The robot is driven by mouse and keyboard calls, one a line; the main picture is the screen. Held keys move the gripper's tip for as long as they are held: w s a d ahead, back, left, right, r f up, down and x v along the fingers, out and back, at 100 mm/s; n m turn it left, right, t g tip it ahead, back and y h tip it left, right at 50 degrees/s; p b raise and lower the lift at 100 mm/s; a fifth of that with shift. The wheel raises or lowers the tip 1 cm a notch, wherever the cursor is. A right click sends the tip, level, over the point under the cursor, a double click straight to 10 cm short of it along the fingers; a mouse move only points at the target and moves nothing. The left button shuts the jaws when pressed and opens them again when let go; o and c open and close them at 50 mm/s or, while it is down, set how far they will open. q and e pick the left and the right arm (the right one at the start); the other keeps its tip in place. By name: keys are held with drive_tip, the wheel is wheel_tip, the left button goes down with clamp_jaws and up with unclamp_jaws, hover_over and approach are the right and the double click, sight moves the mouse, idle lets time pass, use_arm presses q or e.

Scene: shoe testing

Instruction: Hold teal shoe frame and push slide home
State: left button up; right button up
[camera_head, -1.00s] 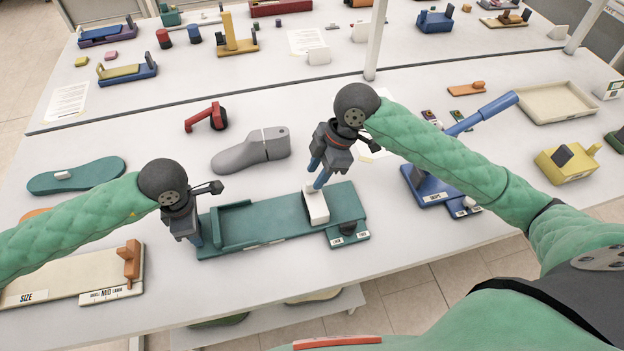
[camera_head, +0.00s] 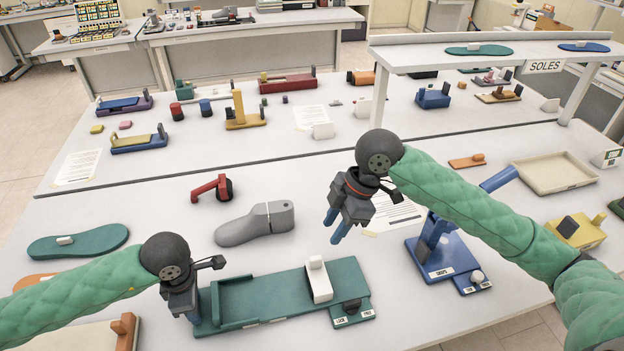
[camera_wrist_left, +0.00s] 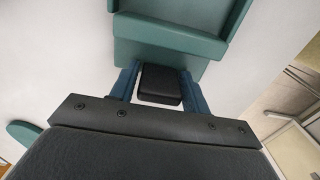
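The teal shoe frame (camera_head: 275,296) lies flat on the white table, with a raised teal wall at its left end. A white slide (camera_head: 319,284) stands across it right of the middle, apart from that wall. A black knob (camera_head: 351,305) sits at the frame's front right, by LOCK and FREE labels. My left gripper (camera_head: 193,312) is at the frame's left end. In the left wrist view its blue fingers flank a black block (camera_wrist_left: 160,85) at the frame's edge and appear closed on it. My right gripper (camera_head: 337,225) is raised above and behind the slide, open and empty.
A grey shoe last (camera_head: 250,226) and a red tool (camera_head: 212,187) lie behind the frame. A blue lever device (camera_head: 440,262) stands to the right, with a paper sheet (camera_head: 397,212) behind it. A teal sole (camera_head: 80,243) lies at the left.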

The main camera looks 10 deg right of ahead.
use_arm(q)
drive_tip(key=o, duration=0.3)
drive_tip(key=shift+r, duration=0.1)
